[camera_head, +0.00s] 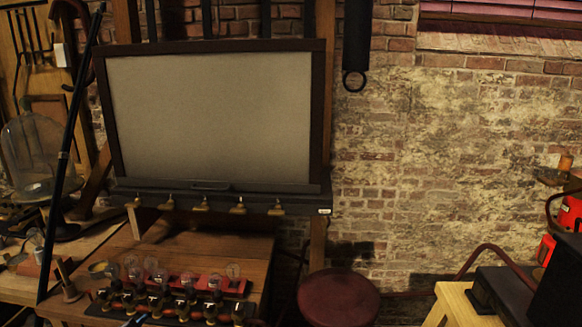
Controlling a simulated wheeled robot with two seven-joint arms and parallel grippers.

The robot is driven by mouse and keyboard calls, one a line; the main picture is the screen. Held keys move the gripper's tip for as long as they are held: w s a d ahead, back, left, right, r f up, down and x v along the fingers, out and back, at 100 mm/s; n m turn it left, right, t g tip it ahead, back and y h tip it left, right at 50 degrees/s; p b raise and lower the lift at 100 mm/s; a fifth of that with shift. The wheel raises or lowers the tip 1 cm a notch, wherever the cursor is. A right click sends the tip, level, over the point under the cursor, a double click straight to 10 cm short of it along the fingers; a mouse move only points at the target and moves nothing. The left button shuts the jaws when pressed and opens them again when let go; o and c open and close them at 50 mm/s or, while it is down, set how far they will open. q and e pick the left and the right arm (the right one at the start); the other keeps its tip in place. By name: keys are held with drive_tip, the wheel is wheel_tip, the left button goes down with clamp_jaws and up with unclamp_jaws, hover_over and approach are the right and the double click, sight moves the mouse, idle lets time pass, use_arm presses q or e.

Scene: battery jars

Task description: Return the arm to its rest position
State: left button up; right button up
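Neither of my grippers can be made out in the head view, and no arm of mine shows clearly. A row of small clear glass bulbs (151,265) stands on a wooden bench (200,247) at the lower left. In front of them is a dark rack (160,305) with several dark and brass-coloured fittings, cut off by the bottom edge. A small pale-blue piece shows at that edge; I cannot tell what it is.
A large framed grey board (210,115) stands behind the bench, with brass pieces along its ledge. A dark slanting pole (66,150) is at left, near a glass vessel (34,155). A round red stool (338,297) and a light wooden stand (458,303) are at right.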

use_arm(q)
drive_tip(key=s+d+f+n+g+h, duration=0.1)
drive_tip(key=s+d+f+n+g, duration=0.4)
drive_tip(key=s, duration=0.6)
drive_tip(key=s+d+f+n+g, duration=0.1)
drive_tip(key=s+d+f+g, duration=0.15)
drive_tip(key=s+d, duration=0.55)
drive_tip(key=s+d+f+n+g+h, duration=0.1)
drive_tip(key=s+d+f+n+g, duration=0.3)
drive_tip(key=s, duration=0.9)
drive_tip(key=s+d+f, duration=0.1)
drive_tip(key=d+f, duration=0.1)
drive_tip(key=f, duration=1.3)
drive_tip(key=s+d+f+m, duration=0.1)
drive_tip(key=d+f, duration=0.1)
drive_tip(key=f, duration=1.4)
drive_tip(key=shift+s+d+g, duration=0.3)
drive_tip(key=shift+d+g, duration=0.05)
drive_tip(key=shift+d, duration=0.05)
use_arm(e)
drive_tip(key=shift+w+d, duration=0.1)
drive_tip(key=shift+d, duration=0.1)
use_arm(q)
drive_tip(key=shift+f, duration=0.1)
